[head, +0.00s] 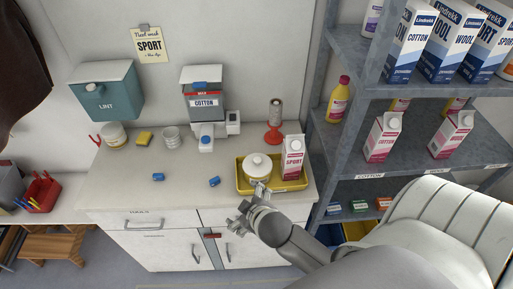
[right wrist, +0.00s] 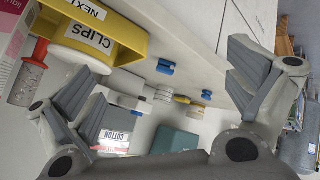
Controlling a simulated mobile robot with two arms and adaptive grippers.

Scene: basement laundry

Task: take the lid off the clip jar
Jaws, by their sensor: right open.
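The clip jar (head: 257,172) is a squat white round pot. It stands in the yellow tray (head: 243,187) at the counter's right end, and its knobbed white lid (head: 257,161) is on. In the right wrist view the jar's pale round edge (right wrist: 82,60) shows beyond the tray (right wrist: 125,38), which is labelled CLIPS. My right gripper (head: 247,204) is open and empty in front of the tray, close to the jar; in the right wrist view its fingers (right wrist: 165,82) are wide apart. My left gripper is not in view.
A pink-and-white SPORT carton (head: 292,160) stands in the tray just right of the jar. A red-based stand (head: 273,135) is behind it. Two small blue pieces (head: 158,177) (head: 214,182) lie on the open counter left of the tray. Grey shelves (head: 345,140) rise at right.

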